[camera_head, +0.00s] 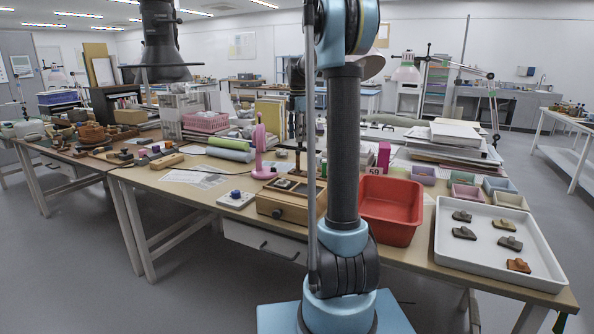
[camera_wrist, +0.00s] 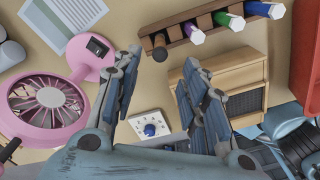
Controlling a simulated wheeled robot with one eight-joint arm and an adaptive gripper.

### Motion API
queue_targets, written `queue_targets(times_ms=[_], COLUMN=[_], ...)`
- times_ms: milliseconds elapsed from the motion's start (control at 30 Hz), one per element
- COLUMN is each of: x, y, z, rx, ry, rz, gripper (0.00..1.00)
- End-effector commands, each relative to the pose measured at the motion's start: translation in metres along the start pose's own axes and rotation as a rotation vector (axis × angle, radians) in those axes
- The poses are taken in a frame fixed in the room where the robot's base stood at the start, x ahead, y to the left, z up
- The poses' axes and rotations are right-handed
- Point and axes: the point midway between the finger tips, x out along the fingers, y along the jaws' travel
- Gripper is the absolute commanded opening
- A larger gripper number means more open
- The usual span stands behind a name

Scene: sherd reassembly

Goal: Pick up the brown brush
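In the wrist view, a dark wooden rack (camera_wrist: 213,26) holds a row of upright items seen from above. At its left end is a thin brown handle with a dark tip (camera_wrist: 159,46), which may be the brown brush; its lower part is hidden. My gripper (camera_wrist: 162,66) has its two fingers spread wide, with nothing between them. The brown handle shows just beyond the gap between the fingertips, apart from both.
Beside the brown handle stand purple, green and blue items with white ends. A pink fan (camera_wrist: 46,104) is at left, a wooden box (camera_wrist: 236,78) at right, and a white knob box (camera_wrist: 151,127) between the fingers' bases. A red bin (camera_head: 390,207) and white tray (camera_head: 500,265) are at right.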

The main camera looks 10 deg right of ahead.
Motion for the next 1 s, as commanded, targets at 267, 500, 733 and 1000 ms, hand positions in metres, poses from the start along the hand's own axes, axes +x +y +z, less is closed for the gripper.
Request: queue_targets(times_ms=[267,500,733,1000], x=[0.05,0.076,0.091,0.125], y=[-0.001,-0.001,0.0,0.001], z=[0.003,0.003,0.002,0.002], rx=[0.004,0.005,0.004,0.005], ry=[0.0,0.0,0.0,0.0], rz=[0.0,0.0,0.0,0.0], gripper=[0.4,0.4,0.4,0.4])
